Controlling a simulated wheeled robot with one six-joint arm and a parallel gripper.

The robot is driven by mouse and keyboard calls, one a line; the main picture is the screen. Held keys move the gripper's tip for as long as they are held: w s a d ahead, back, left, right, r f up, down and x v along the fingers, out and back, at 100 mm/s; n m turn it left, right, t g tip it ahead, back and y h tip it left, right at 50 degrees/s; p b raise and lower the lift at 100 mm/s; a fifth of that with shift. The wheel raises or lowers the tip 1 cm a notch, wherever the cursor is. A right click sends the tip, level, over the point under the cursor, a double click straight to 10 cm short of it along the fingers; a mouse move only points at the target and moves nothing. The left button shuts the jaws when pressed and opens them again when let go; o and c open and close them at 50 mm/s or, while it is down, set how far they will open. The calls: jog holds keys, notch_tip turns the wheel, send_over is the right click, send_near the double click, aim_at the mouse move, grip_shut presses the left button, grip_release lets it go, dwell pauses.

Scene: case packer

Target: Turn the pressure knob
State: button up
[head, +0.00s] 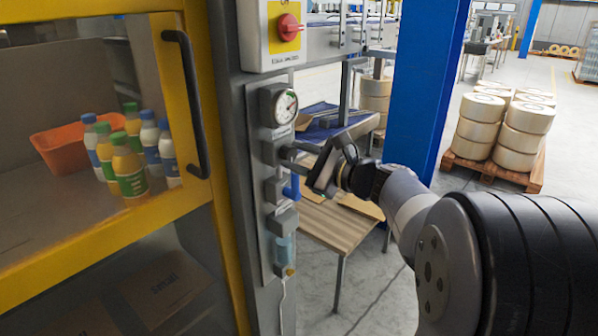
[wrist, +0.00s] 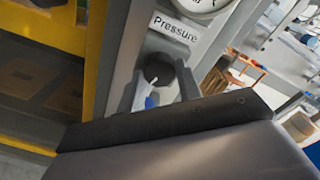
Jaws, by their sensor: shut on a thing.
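The pressure knob (wrist: 159,70) is a dark round knob with a small white mark, below a "Pressure" label (wrist: 175,28) in the wrist view. My gripper (wrist: 160,88) has its two grey fingers on either side of the knob and is shut on it. In the head view my gripper (head: 285,155) reaches the panel from the right, just below the round gauge (head: 279,106). The knob is mostly hidden there by the fingers. The lower edge of the gauge also shows at the top of the wrist view.
A blue lever (head: 291,187) and a clear bowl (head: 284,250) are below my gripper. A yellow-framed door with a black handle (head: 187,105) is left. A blue post (head: 421,85) stands behind my arm.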

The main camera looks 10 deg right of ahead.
jog(key=shift+f+n+b, duration=0.1)
jog(key=shift+n+b, duration=0.9)
jog(key=o, duration=1)
jog(key=p+v, duration=0.1)
jog(key=v, duration=1)
jog(key=shift+w, duration=0.1)
